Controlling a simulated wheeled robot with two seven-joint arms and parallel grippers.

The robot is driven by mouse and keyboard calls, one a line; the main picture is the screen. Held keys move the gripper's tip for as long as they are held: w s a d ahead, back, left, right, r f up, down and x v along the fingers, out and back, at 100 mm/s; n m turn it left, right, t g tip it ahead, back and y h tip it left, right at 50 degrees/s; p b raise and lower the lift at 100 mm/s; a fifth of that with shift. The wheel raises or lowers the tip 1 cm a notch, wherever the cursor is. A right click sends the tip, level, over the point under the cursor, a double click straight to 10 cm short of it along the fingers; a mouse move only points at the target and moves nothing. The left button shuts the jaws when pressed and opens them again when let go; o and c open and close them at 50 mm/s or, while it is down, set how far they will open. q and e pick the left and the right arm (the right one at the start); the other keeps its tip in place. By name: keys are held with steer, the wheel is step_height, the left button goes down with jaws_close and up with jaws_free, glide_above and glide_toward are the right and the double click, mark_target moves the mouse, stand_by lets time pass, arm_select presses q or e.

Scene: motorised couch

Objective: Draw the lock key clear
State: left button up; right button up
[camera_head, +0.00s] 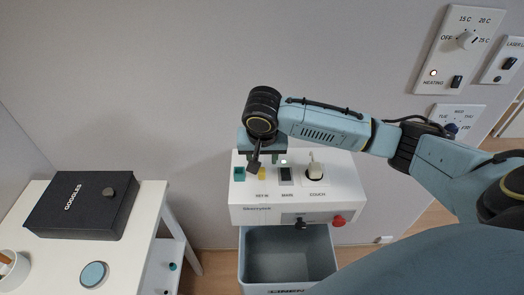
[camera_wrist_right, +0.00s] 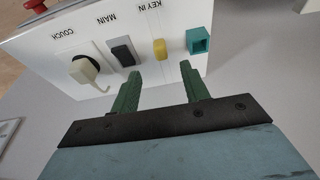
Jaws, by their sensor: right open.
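The yellow lock key (camera_head: 262,173) sits upright above the KEY IN label on the white control box (camera_head: 330,202). It also shows in the right wrist view (camera_wrist_right: 160,48). An open teal holder (camera_head: 239,174) stands beside it and shows in the right wrist view (camera_wrist_right: 198,40). My right gripper (camera_head: 254,161) is above that end of the box. In the right wrist view its green fingers (camera_wrist_right: 161,70) are apart and empty, with the key just beyond and between their tips, seemingly not touched. My left gripper is not in view.
A grey bin (camera_head: 288,256) is below. A white table (camera_head: 140,220) holds a black GOGGLES case (camera_head: 82,204). Wall panels (camera_head: 462,55) are at right.

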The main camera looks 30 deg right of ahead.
mark_target(262, 171)
steer(key=b+x, duration=0.1)
steer(key=x, duration=0.7)
steer(key=shift+w+f, duration=0.1)
steer(key=shift+f, duration=0.3)
steer(key=shift+c, duration=0.3)
jaws_close()
